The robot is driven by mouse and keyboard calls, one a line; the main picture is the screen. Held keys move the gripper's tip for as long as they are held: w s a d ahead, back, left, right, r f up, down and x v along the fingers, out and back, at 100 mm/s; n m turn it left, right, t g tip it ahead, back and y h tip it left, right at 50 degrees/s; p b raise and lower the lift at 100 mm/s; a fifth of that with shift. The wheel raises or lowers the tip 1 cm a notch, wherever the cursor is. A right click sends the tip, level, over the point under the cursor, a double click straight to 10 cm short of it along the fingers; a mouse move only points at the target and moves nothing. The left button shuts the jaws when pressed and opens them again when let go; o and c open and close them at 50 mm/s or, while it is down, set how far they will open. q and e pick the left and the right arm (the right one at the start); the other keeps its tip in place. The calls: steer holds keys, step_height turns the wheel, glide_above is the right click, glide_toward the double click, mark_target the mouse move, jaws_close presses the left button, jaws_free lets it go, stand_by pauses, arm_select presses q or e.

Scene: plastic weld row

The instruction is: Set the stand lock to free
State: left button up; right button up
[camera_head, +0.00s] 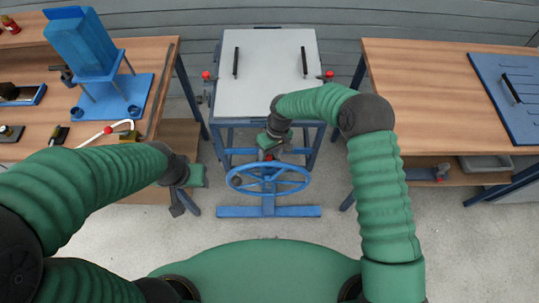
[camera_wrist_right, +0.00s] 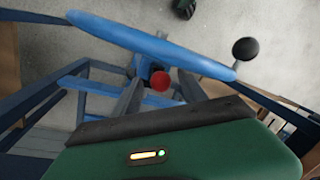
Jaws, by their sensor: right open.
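A stand with a grey top (camera_head: 268,75) is in the middle of the head view, with a blue handwheel (camera_head: 268,180) on its near side. A red ball knob (camera_wrist_right: 162,81) sits by the wheel hub in the right wrist view. My right gripper (camera_wrist_right: 158,88) is open, its two dark fingers pointing towards this knob, one on each side in the picture; I cannot tell whether they touch it. In the head view the right gripper (camera_head: 269,150) is just above the wheel, partly hidden by its wrist. My left gripper (camera_head: 183,207) hangs empty left of the wheel, fingers apart.
Red knobs stand at the left (camera_head: 206,75) and right (camera_head: 328,76) edges of the stand. The wheel has a black handle knob (camera_wrist_right: 245,49). A left bench (camera_head: 150,55) holds a blue fixture (camera_head: 85,45); a right bench (camera_head: 430,90) carries a blue panel (camera_head: 505,75).

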jaws_close()
steer(key=shift+r, duration=0.15)
stand_by(1.1)
